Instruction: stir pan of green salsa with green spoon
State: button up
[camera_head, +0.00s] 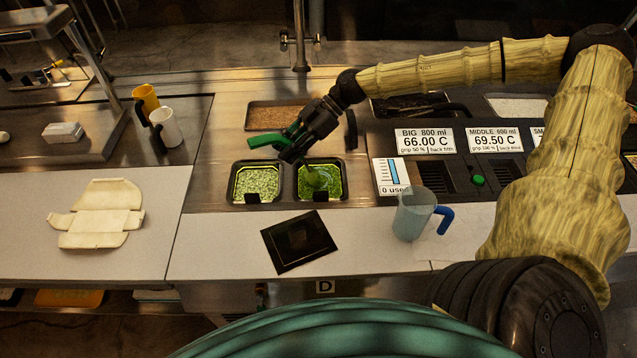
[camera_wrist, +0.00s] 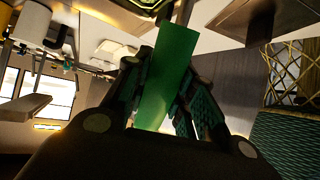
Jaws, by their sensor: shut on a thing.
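My gripper (camera_head: 295,148) is shut on the green spoon (camera_head: 268,141), whose handle sticks out to the left of the fingers in the head view. In the wrist view the green spoon (camera_wrist: 158,90) lies between the two fingers of my gripper (camera_wrist: 163,85). Below the gripper are two square black-rimmed pans set in the counter. The left pan (camera_head: 256,182) holds a lighter, chunky green salsa. The right pan (camera_head: 343,183) holds a darker green salsa, with a green rounded shape (camera_head: 313,178) at it that looks like the spoon's bowl. I cannot tell how deep it sits.
A clear measuring cup with a blue handle (camera_head: 412,216) stands right of the pans. A dark square plate (camera_head: 298,242) lies in front. A yellow mug (camera_head: 146,99) and a white mug (camera_head: 166,127) stand left. An unfolded carton (camera_head: 99,214) lies on the left counter.

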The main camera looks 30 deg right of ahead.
aim_at(282, 138)
jog(key=shift+r, duration=0.1)
jog(key=shift+r+p, duration=1.8)
jog(key=shift+r, duration=0.1)
jog(key=shift+r, duration=0.1)
jog(key=shift+r+p, duration=0.45)
